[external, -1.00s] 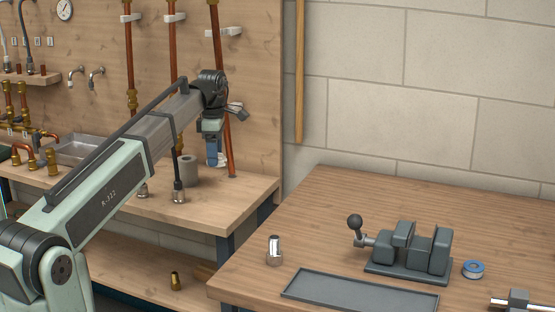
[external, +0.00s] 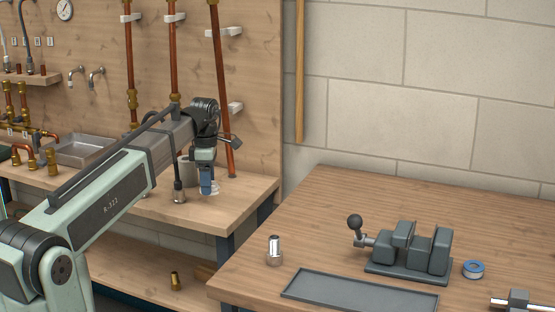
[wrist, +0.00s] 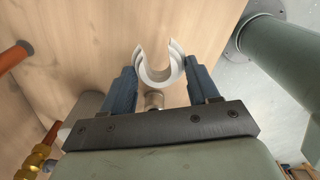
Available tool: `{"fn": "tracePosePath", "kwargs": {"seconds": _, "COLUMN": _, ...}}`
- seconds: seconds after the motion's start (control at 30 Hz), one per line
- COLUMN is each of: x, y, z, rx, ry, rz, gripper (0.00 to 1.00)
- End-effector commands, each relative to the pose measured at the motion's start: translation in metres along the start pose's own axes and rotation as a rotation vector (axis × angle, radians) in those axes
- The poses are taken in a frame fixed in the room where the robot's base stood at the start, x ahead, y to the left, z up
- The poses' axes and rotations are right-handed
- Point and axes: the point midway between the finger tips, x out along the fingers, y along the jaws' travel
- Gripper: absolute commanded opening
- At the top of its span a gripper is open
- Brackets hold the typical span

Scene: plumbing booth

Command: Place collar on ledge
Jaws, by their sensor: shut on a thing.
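The collar appears to be the white, open C-shaped piece (wrist: 158,77) between my fingertips in the wrist view. My gripper (wrist: 161,78) is shut on it, with one blue finger on each side and its opening facing away from my palm. In the external view my gripper (external: 208,183) points down over the front right of the wooden workbench (external: 245,194), with the white collar (external: 211,190) small at its tips. I cannot tell whether the collar touches the bench. No part is plainly marked as the ledge; a small wooden wall shelf (external: 30,79) stands at the far left.
Copper pipes (external: 222,90) with white brackets run up the back panel. A fitting (external: 179,194) stands left of my gripper, and a grey cylinder (external: 187,172) is partly hidden behind my arm. A separate table (external: 320,220) holds a clamp (external: 410,250) and a tray (external: 350,292).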

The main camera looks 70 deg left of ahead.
Motion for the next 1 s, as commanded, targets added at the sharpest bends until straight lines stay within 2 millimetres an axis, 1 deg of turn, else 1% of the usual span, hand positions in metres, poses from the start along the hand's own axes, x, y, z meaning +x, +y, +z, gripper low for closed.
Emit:
{"fn": "tracePosePath", "kwargs": {"seconds": 0.03, "x": 0.005, "y": 0.000, "z": 0.000, "rx": 0.000, "ry": 0.000, "rz": 0.000, "gripper": 0.31}}
{"fn": "tracePosePath", "kwargs": {"seconds": 0.27, "x": 0.019, "y": 0.000, "z": 0.000, "rx": 0.000, "ry": 0.000, "rz": -0.001, "gripper": 0.31}}
{"fn": "tracePosePath", "kwargs": {"seconds": 0.4, "x": 0.036, "y": 0.000, "z": 0.000, "rx": 0.000, "ry": 0.001, "rz": -0.001, "gripper": 0.31}}
{"fn": "tracePosePath", "kwargs": {"seconds": 0.5, "x": 0.044, "y": 0.000, "z": 0.000, "rx": 0.000, "ry": 0.000, "rz": 0.000, "gripper": 0.31}}
{"fn": "tracePosePath", "kwargs": {"seconds": 0.87, "x": 0.047, "y": 0.000, "z": 0.000, "rx": 0.000, "ry": 0.000, "rz": 0.000, "gripper": 0.31}}
{"fn": "tracePosePath", "kwargs": {"seconds": 0.9, "x": 0.048, "y": 0.000, "z": 0.000, "rx": 0.000, "ry": 0.000, "rz": 0.000, "gripper": 0.61}}
{"fn": "tracePosePath", "kwargs": {"seconds": 1.0, "x": 0.047, "y": 0.000, "z": 0.000, "rx": 0.000, "ry": 0.000, "rz": 0.001, "gripper": 0.70}}
